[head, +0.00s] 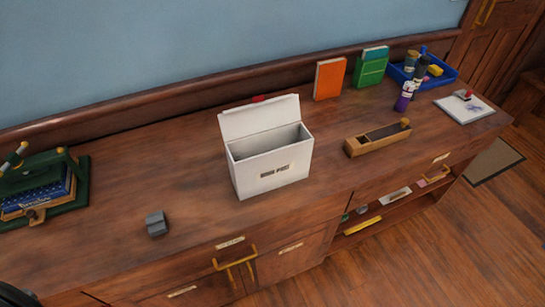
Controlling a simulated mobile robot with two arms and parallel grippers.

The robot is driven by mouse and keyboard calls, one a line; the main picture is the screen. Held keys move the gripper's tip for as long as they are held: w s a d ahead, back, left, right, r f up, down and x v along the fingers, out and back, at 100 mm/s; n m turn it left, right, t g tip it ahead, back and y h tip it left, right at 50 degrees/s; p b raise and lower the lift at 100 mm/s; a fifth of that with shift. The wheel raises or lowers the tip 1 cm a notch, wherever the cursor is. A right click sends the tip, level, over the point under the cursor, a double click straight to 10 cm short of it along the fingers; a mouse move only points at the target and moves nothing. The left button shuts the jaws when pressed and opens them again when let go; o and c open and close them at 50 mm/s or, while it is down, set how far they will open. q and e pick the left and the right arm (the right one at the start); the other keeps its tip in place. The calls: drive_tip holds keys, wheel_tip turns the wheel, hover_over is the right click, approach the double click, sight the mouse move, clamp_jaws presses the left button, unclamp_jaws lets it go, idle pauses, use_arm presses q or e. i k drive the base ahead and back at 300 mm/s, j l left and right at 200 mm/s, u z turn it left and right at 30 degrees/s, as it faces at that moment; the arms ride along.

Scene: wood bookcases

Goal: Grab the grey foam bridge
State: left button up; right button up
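A small grey block with a notched, stepped shape (156,223), which looks like the grey foam bridge, sits on the wooden cabinet top near its front edge, left of the white box. Nothing touches it. A dark rounded shape at the bottom left corner may be part of my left arm. Neither gripper can be made out in the head view.
An open white box (270,170) stands mid-top. A green press with books (45,185) is at left. The surface around the grey block is clear.

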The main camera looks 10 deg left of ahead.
sight(155, 220)
drive_tip(key=u, duration=1.5)
